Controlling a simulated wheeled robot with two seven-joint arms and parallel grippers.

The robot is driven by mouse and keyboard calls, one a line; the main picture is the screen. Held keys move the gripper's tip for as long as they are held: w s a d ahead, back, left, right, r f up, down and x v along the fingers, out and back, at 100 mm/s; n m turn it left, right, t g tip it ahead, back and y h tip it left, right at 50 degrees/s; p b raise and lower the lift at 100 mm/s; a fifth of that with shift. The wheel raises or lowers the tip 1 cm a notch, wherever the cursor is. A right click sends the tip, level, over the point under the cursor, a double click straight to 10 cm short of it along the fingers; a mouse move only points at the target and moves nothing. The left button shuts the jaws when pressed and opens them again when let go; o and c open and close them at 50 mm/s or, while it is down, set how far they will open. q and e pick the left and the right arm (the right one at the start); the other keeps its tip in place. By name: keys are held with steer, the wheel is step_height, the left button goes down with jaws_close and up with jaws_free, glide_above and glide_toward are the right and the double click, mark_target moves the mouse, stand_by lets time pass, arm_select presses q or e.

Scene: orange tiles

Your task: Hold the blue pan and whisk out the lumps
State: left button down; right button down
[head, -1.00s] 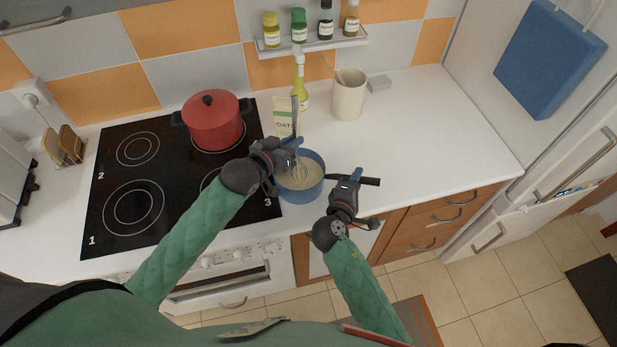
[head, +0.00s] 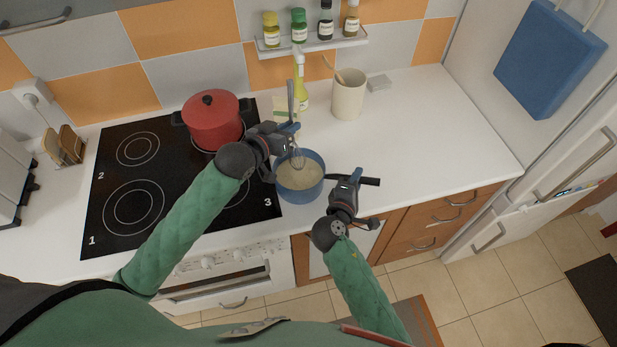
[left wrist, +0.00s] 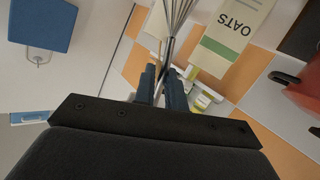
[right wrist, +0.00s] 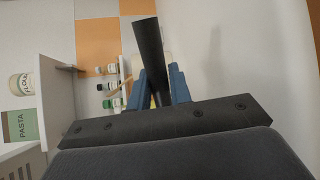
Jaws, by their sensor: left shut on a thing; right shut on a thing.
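The blue pan (head: 301,192) stands on the white counter beside the hob's right edge, with a pale cream mix inside. My right gripper (head: 345,183) is shut on the pan's black handle (head: 369,181), which also shows in the right wrist view (right wrist: 151,50). My left gripper (head: 290,133) is shut on the whisk (head: 298,158), whose wires reach down over the far part of the pan. The whisk shows between the fingers in the left wrist view (left wrist: 172,30). Whether its tip touches the mix is hard to tell.
A red pot (head: 214,122) sits on the black hob (head: 110,205), left of the pan. An oats packet (left wrist: 232,35), an oil bottle (head: 300,85) and a cream crock (head: 348,95) stand behind. The counter (head: 440,130) is clear to the right.

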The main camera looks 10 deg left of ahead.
arm_select(q)
steer(key=shift+w+a+r, duration=0.15)
steer(key=shift+w+r, duration=0.15)
steer(key=shift+r, duration=0.55)
steer(key=shift+w+a+r, duration=0.2)
steer(key=shift+w+r, duration=0.15)
steer(key=shift+r, duration=0.5)
steer(key=shift+w+a+r, duration=0.15)
steer(key=shift+w+r, duration=0.15)
steer(key=shift+r, duration=0.55)
step_height(320, 180, up, 5)
arm_select(e)
steer(key=c, duration=1.2)
jaws_free()
steer(key=shift+s, duration=0.1)
